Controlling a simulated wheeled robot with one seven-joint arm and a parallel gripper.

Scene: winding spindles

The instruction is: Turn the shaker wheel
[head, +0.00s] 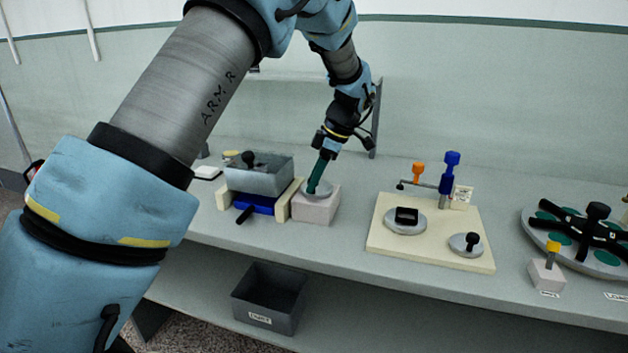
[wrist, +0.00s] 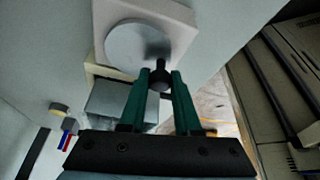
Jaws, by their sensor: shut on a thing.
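The shaker wheel (head: 323,187) is a flat grey disc on top of a pale pinkish block (head: 316,208), just right of the shaker's grey tray. In the wrist view the wheel (wrist: 132,43) lies flat on its block (wrist: 178,12). Its dark round knob (wrist: 160,77) stands near the disc's edge. My gripper (head: 313,188) reaches down over the wheel with green fingers, which also show in the wrist view (wrist: 160,84). The fingers are shut on the knob, one on each side. The knob is hidden behind the fingers in the head view.
The grey shaker tray (head: 260,179) sits on a blue base (head: 254,201) between cream rails, close left of the wheel. A cream board (head: 455,255) with discs and posts stands to the right, then a round carousel (head: 540,240). A dark bin (head: 271,298) is on the lower shelf.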

